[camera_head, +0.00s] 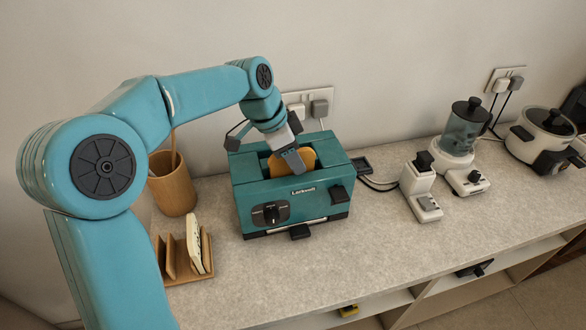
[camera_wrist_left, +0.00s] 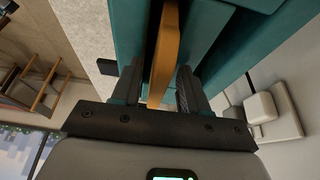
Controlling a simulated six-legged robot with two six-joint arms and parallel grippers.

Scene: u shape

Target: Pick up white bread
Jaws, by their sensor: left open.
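A slice of bread (camera_head: 301,160) with a brown crust stands upright in the slot of the teal toaster (camera_head: 250,192). My left gripper (camera_head: 292,158) is over the toaster's top, at the slice. In the left wrist view the slice (camera_wrist_left: 166,50) runs between the two open fingers of my left gripper (camera_wrist_left: 160,88), with the toaster's teal walls (camera_wrist_left: 128,35) on both sides. I cannot tell whether either finger touches the slice. A pale slice (camera_head: 194,243) stands in the wooden rack (camera_head: 185,279) left of the toaster. My right gripper is not in view.
A wooden utensil cup (camera_head: 172,187) stands behind the rack. A small white appliance (camera_head: 420,187), a blender (camera_head: 461,135) and a white cooker (camera_head: 541,135) stand to the right. The counter (camera_head: 330,262) in front of the toaster is clear.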

